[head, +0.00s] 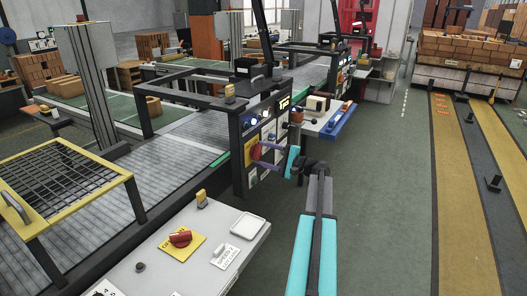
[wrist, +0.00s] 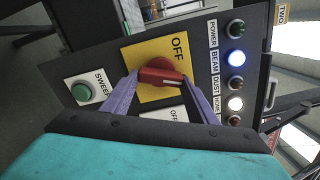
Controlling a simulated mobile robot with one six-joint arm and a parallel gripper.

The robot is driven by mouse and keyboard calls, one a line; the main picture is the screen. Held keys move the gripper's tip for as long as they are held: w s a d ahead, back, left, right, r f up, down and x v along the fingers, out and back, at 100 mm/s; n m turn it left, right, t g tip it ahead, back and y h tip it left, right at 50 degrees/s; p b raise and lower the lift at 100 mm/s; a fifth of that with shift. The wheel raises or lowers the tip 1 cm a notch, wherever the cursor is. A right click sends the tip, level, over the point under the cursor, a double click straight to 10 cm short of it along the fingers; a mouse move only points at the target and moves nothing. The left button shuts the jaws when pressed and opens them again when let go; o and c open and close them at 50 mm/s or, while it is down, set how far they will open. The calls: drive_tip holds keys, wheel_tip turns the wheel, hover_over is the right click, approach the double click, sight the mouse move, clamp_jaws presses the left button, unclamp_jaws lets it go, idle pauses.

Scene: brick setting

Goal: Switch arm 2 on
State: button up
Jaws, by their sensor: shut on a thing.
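A red rotary knob (wrist: 160,74) sits on a yellow plate (wrist: 150,50) marked OFF on a dark control panel (wrist: 207,60). My gripper (wrist: 160,80) has its purple fingers on either side of the knob, shut on it. The knob's pale mark points to the lower right in the wrist view. In the head view my gripper (head: 262,153) is at the panel (head: 240,130) beside the conveyor, and the fingers partly hide the knob. The blue BEAM lamp (wrist: 235,57) and white HOME lamp (wrist: 236,104) are lit; the POWER lamp (wrist: 237,29) looks dark.
A green SWEEP button (wrist: 82,92) is beside the yellow plate. A grey console (head: 150,262) with another red knob (head: 180,238) stands in front. A shelf with a blue tray (head: 340,119) is behind my gripper. The green floor (head: 395,220) at right is clear.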

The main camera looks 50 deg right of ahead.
drive_tip(key=shift+f+m+p, duration=0.1)
drive_tip(key=shift+m+p, duration=1.2)
drive_tip(key=shift+m, duration=0.9)
drive_tip(key=o, duration=1)
drive_tip(key=shift+o, duration=0.2)
drive_tip(key=shift+s, duration=0.1)
drive_tip(key=b+v, duration=0.2)
drive_tip(key=v, duration=1.1)
drive_tip(key=shift+s, duration=0.35)
drive_tip(key=shift+s+f, duration=0.1)
